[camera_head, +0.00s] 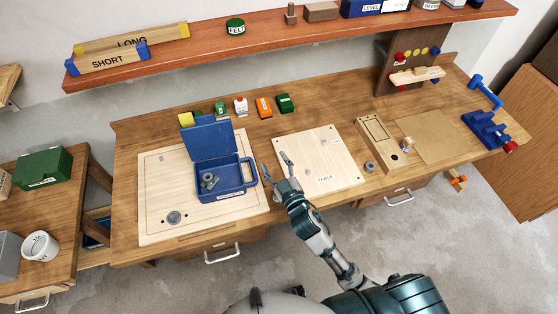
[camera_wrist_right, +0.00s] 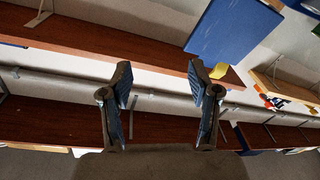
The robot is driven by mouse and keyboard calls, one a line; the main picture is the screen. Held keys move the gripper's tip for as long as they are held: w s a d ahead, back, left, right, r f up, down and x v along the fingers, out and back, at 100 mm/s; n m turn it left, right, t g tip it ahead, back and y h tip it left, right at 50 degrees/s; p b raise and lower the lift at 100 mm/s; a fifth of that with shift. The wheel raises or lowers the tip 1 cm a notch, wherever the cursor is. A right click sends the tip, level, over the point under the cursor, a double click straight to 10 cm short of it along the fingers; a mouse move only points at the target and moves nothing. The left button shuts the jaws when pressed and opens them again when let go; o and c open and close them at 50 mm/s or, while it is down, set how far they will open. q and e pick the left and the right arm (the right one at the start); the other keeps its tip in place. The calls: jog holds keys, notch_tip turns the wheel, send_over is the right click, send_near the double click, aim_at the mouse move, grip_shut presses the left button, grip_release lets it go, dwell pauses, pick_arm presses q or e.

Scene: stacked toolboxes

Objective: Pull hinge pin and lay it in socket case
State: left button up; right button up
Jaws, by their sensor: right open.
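A blue case (camera_head: 222,192) stands with its lid (camera_head: 208,138) up on a pale wooden board (camera_head: 155,215). Grey round pieces (camera_head: 209,181) lie inside it. I cannot make out a separate hinge pin; it is too small or hidden. My right gripper (camera_head: 276,163) is open and empty, just right of the case handle, near the left edge of a pale panel (camera_head: 318,165). In the right wrist view its two fingers (camera_wrist_right: 160,75) stand wide apart with nothing between them. My left gripper is out of view.
Several small coloured boxes (camera_head: 264,107) line the back of the workbench. A long wooden tray (camera_head: 383,142) and a grey ring (camera_head: 370,167) are to the right, then a blue vise (camera_head: 487,130). A red-brown shelf (camera_head: 250,50) hangs above. Bare bench shows behind the panel.

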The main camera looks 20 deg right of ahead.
jog(key=a+r+n+t+y, duration=0.2)
jog(key=a+r+n+y, duration=0.75)
jog(key=r, duration=0.35)
jog(key=s+a+r+n+g+y, duration=0.1)
jog(key=s+a+n+g+y, duration=0.4)
jog(key=n+g, duration=0.55)
jog(key=s+a+r+n+g+y, duration=0.1)
jog(key=s+a+n+g+y, duration=0.35)
jog(key=a+n+g, duration=0.45)
jog(key=w+d+f+n+g+h, duration=0.1)
jog(key=d+f+n+g+h, duration=0.2)
jog(key=d+f+n+h, duration=0.55)
jog(key=w+d+f+m+t+h, duration=0.1)
jog(key=w+d+f+m+h, duration=0.15)
jog(key=d+h, duration=0.45)
jog(key=w+d+f+m+t+h, duration=0.1)
jog(key=w+d+m+h, duration=0.1)
jog(key=w+d+h, duration=0.4)
jog(key=f, duration=0.5)
jog(key=s+d+f+p, duration=0.1)
jog(key=f, duration=0.4)
jog(key=d+f+p, duration=0.1)
jog(key=f, duration=0.4)
jog(key=shift+s+d+f, duration=0.1)
jog(key=shift+s+f, duration=0.2)
jog(key=shift+f, duration=0.55)
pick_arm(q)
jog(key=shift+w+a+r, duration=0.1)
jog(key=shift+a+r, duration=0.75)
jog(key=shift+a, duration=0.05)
